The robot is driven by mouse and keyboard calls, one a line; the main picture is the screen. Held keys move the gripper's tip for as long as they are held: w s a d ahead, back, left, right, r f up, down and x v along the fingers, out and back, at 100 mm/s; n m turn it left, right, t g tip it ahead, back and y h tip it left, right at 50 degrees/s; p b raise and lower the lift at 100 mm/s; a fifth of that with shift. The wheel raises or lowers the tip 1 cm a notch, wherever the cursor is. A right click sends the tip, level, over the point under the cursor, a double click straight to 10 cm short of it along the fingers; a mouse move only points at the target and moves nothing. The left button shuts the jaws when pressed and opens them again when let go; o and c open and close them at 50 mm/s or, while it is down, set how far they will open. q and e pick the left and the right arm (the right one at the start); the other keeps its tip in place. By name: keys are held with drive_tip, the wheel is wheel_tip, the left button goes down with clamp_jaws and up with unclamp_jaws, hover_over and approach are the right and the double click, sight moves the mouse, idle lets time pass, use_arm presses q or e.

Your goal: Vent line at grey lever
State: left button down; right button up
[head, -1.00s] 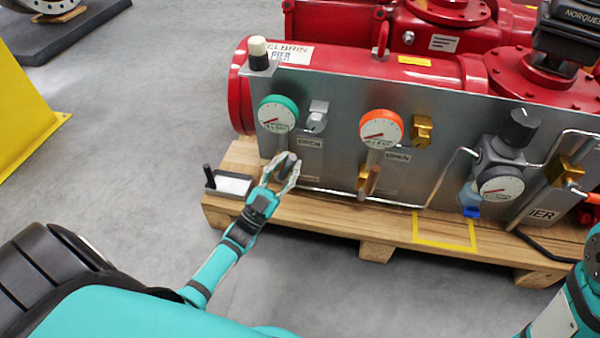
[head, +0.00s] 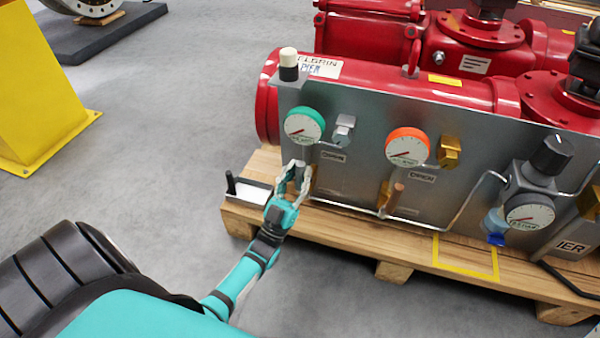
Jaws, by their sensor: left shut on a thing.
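The grey lever (head: 300,170) hangs down from the panel below the green-rimmed gauge (head: 304,125). The fingers of my left gripper (head: 294,181) are around the grey lever and shut on it, hiding part of it. The green gauge's red needle points to the lower left. A silver fitting (head: 344,128) sits right of this gauge, above a small dark label (head: 333,155) too blurred to read surely. My right gripper is not in view.
An orange-rimmed gauge (head: 407,147) with a brass fitting (head: 449,152) and copper-coloured handle (head: 395,197) is to the right. A black regulator knob (head: 551,156) is farther right. A small tray (head: 245,193) lies on the wooden pallet (head: 340,230) left of my gripper.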

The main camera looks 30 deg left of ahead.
use_arm(q)
drive_tip(key=shift+f, duration=0.1)
drive_tip(key=c, duration=1.2)
unclamp_jaws()
drive_tip(key=shift+s+a, duration=0.1)
drive_tip(key=shift+o, duration=0.2)
